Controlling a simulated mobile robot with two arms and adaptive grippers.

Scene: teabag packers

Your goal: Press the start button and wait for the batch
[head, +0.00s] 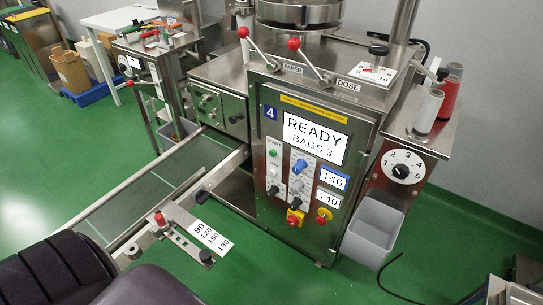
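The teabag packing machine (330,100) is a steel cabinet in the middle of the head view. Its white display (316,138) reads READY, BAGS 3. The green start button (272,153) sits under the START label, below and left of the display. Nothing covers it. More knobs and buttons are on the same panel, among them a blue-capped knob (299,167) and a red knob on a yellow plate (295,217). No bags can be made out on the conveyor belt (155,185). Neither of my grippers is in the picture.
The conveyor reaches out front left, with a red-knobbed length guide (160,219) at its near end. Red-balled levers (294,44) stick out above the panel. A grey bin (372,236) hangs at the right. Green floor in front is mostly clear; a black cable lies at right.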

